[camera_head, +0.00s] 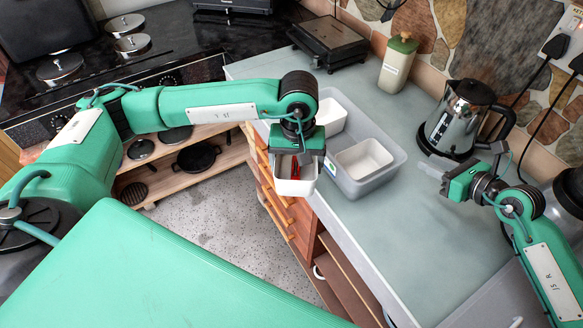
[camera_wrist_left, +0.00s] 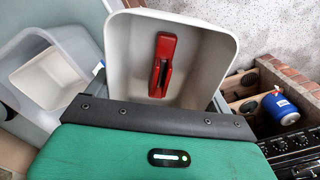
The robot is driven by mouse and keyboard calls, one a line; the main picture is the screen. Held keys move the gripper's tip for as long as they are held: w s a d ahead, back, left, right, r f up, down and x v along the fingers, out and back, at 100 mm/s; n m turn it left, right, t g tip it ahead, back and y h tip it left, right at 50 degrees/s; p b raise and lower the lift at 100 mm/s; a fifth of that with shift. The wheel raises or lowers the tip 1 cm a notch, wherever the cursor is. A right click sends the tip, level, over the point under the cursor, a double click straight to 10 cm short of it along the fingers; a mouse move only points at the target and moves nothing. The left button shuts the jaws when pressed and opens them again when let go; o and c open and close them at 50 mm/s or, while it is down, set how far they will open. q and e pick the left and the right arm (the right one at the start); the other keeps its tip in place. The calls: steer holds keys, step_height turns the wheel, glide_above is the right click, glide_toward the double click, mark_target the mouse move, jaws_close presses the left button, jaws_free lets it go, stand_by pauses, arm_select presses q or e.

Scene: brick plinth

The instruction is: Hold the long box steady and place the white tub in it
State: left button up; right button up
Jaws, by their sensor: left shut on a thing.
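The long box (camera_head: 386,187) is grey and open-topped, on the counter near its left edge. One white tub (camera_head: 333,116) stands in its far part and another (camera_head: 364,157) in its near part. My left gripper (camera_head: 296,160) is shut on a third white tub (camera_head: 296,187), held in the air left of the box, beyond the counter's edge. In the left wrist view this tub (camera_wrist_left: 205,65) holds a red object (camera_wrist_left: 162,65); the box (camera_wrist_left: 28,48) shows at left. My right gripper (camera_head: 434,170) appears open and empty, right of the box and apart from it.
A kettle (camera_head: 458,120) stands behind my right gripper. A green-lidded canister (camera_head: 398,62) and a dark appliance (camera_head: 329,40) stand at the back. The counter (camera_head: 400,235) in front of the box is clear. Drawers and shelves lie below the counter's left edge.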

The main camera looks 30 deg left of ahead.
mark_target(397, 147)
steer(key=x, duration=1.2)
steer(key=shift+f, duration=0.1)
arm_select(q)
steer(key=w+d+r+n, duration=0.1)
steer(key=w+r+n, duration=0.2)
steer(key=w+n, duration=0.3)
steer(key=w+d+r+n, duration=0.2)
steer(key=w+r+n, duration=0.2)
steer(key=n, duration=1.2)
steer(key=w+d+r+n, duration=0.2)
steer(key=w+r+n, duration=0.1)
steer(key=w+n, duration=0.5)
steer(key=n, duration=0.3)
steer(key=shift+w+d+r+n, duration=0.15)
steer(key=shift+w+n, duration=0.15)
arm_select(e)
jaws_close()
steer(key=shift+o, duration=0.2)
jaws_free()
steer(key=shift+d, duration=0.15)
